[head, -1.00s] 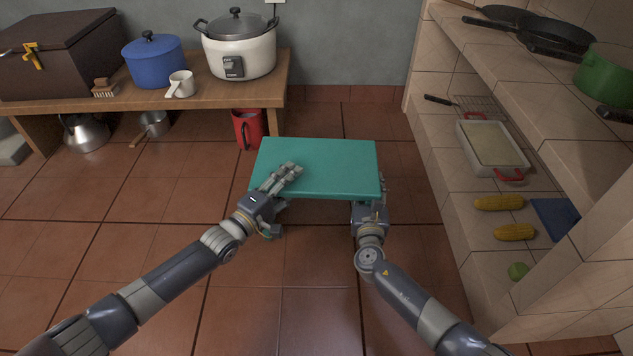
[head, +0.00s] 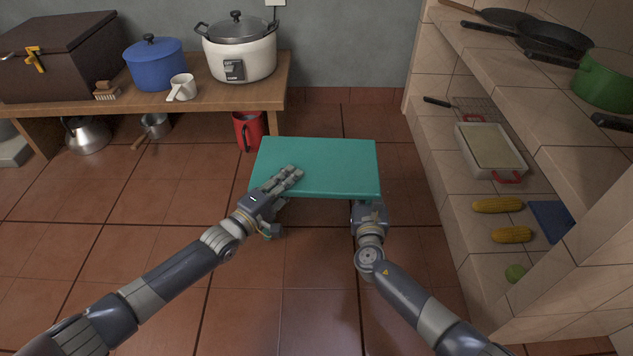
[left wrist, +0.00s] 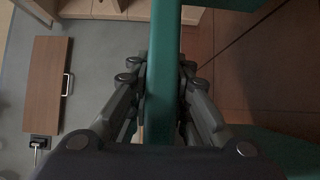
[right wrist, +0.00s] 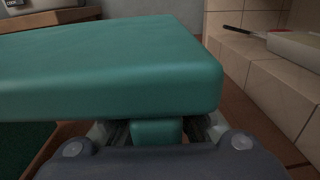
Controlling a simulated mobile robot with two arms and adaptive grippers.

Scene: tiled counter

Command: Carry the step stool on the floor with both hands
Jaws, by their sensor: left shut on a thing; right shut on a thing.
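The step stool (head: 330,160) has a flat teal top and shows in the middle of the head view, in front of the wooden bench. My left gripper (head: 286,182) is at the stool's near left edge; in the left wrist view its fingers are closed on both sides of a teal bar of the stool (left wrist: 163,75). My right gripper (head: 368,208) is under the near right corner; in the right wrist view its fingers close around a teal leg (right wrist: 157,130) below the thick top. The stool's feet are hidden, so I cannot tell their contact with the floor.
A wooden bench (head: 215,103) with a rice cooker (head: 240,50) and blue pot (head: 155,65) stands at the back left. Tiled shelves (head: 480,235) line the right side. Front floor is clear.

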